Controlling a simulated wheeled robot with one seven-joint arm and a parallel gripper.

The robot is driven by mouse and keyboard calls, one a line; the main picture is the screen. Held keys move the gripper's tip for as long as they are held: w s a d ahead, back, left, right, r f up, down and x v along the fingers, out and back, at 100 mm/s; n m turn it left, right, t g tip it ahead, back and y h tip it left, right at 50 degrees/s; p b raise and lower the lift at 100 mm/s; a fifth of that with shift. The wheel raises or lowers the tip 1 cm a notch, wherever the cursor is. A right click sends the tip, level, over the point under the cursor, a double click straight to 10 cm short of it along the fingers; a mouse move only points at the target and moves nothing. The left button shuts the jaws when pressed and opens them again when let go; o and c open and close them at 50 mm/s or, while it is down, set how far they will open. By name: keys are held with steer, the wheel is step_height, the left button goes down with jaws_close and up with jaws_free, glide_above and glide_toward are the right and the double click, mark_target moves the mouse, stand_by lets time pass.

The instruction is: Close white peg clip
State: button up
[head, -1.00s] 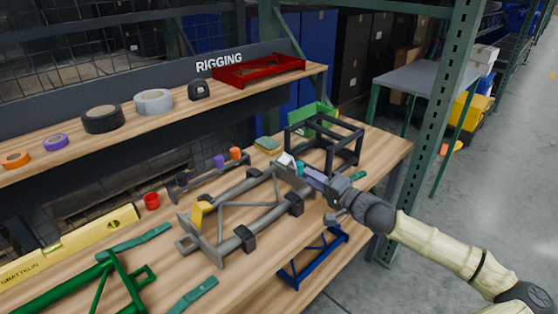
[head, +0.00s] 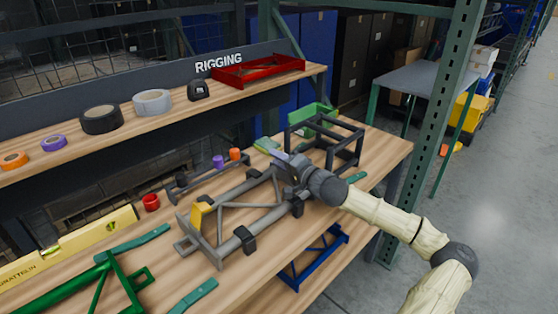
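The grey tubular frame (head: 245,237) lies on the wooden bench, with a yellow clip (head: 199,213) upright at its near left end. My gripper (head: 279,158) is at the far right end of this frame, pointing left and away. Its fingers are small and mostly covered by my own wrist, so I cannot tell whether they are open or shut. The white peg clip cannot be made out now; my gripper and wrist cover the far end of the frame where a white piece showed earlier. Whether my gripper touches it is hidden.
A black box frame (head: 358,135) stands close right of my gripper. A dark rack with purple (head: 218,161) and orange (head: 235,154) pieces lies behind the grey frame. A yellow level (head: 75,243) lies left.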

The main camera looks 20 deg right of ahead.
steer(key=shift+w, duration=0.1)
steer(key=shift+a, duration=0.2)
jaws_close()
steer(key=shift+d, duration=0.1)
steer(key=shift+d, duration=0.1)
